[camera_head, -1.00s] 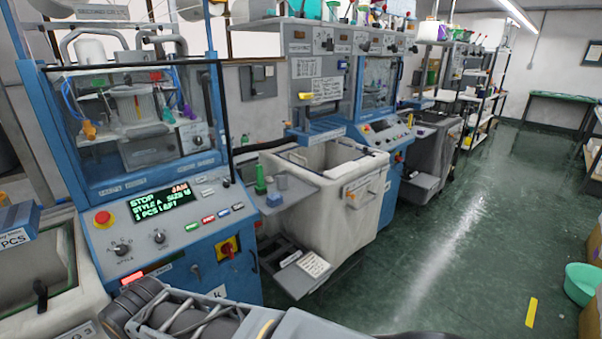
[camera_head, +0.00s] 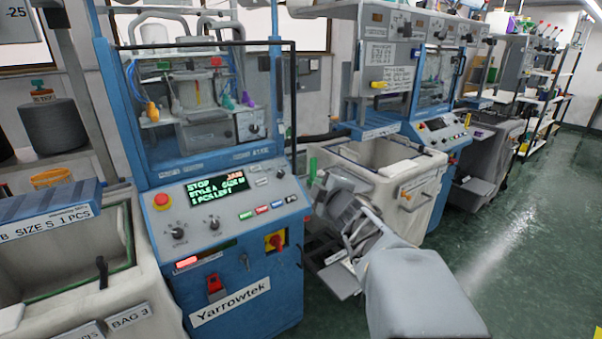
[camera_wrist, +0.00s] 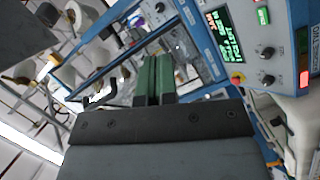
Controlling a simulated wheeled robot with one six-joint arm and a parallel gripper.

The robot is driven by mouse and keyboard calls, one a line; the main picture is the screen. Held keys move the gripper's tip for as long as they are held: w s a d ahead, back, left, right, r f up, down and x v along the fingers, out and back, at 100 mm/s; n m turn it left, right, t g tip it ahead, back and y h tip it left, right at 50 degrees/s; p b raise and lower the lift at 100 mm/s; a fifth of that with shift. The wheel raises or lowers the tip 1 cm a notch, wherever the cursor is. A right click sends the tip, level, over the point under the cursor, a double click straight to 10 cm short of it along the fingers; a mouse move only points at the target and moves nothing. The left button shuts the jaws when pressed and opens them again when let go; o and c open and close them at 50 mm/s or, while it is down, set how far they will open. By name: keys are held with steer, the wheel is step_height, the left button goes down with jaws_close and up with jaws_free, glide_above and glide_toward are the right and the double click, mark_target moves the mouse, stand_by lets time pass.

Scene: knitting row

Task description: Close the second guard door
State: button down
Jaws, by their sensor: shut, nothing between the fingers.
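The near blue knitting machine (camera_head: 245,290) has a guard door (camera_head: 292,110) with a thin black frame and clear pane. The door appears to stand open, its frame jutting out past the right side of the machine's opening. Behind it is a second blue machine, whose clear guard (camera_head: 436,75) looks shut. My gripper (camera_head: 312,168) has green fingers, shut and empty, just right of the door frame's lower right end; I cannot tell if they touch. In the wrist view the fingers (camera_wrist: 154,78) are together, with the near machine's screen (camera_wrist: 228,38) at upper right.
The near control panel (camera_head: 222,205) has a red stop button and a lit screen reading STOP. A cream bin (camera_head: 405,190) stands between the machines, close to my arm. Another cream bin (camera_head: 60,260) is at left. Green floor (camera_head: 520,230) is clear at right.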

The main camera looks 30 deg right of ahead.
steer(key=n+t+y, duration=0.1)
steer(key=n+y, duration=0.1)
steer(key=n, duration=0.1)
steer(key=n+y, duration=0.6)
steer(key=n, duration=0.1)
glide_toward(291, 163)
steer(key=w+a, duration=0.2)
steer(key=a, duration=0.2)
steer(key=w, duration=0.1)
steer(key=w+d, duration=0.1)
steer(key=w+p, duration=0.1)
steer(key=shift+d+r, duration=0.2)
steer(key=shift+d, duration=0.15)
steer(key=shift+w+d, duration=0.3)
steer(key=shift+w, duration=0.3)
